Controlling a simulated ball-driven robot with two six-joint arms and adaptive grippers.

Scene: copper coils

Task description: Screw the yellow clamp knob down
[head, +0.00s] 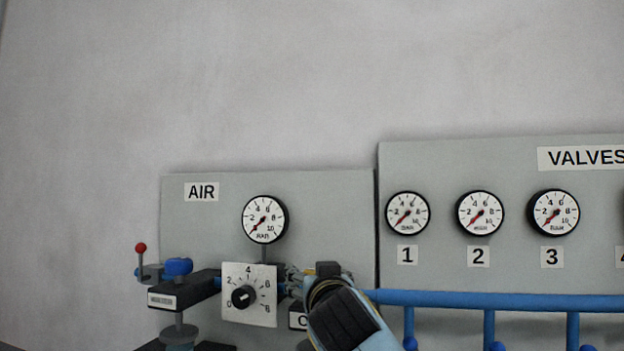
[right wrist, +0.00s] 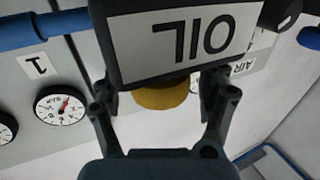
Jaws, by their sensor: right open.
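The yellow clamp knob (right wrist: 162,96) shows in the right wrist view, partly hidden behind a black block with a white OIL label (right wrist: 185,42). My right gripper (right wrist: 161,90) is open, with one finger on each side of the knob in the picture. Gaps show between the fingers and the knob, and I cannot tell how deep the knob sits between them. In the head view part of my right arm (head: 345,312) covers the area right of the dial plate, and the knob is not visible there. My left gripper is not in view.
An AIR panel (head: 335,205) carries a gauge (head: 265,219), a dial plate (head: 263,312) and a red-tipped lever (head: 141,248) with a blue knob (head: 178,267). A VALVES panel (head: 440,170) with several gauges and a blue pipe (head: 480,300) lies to the right.

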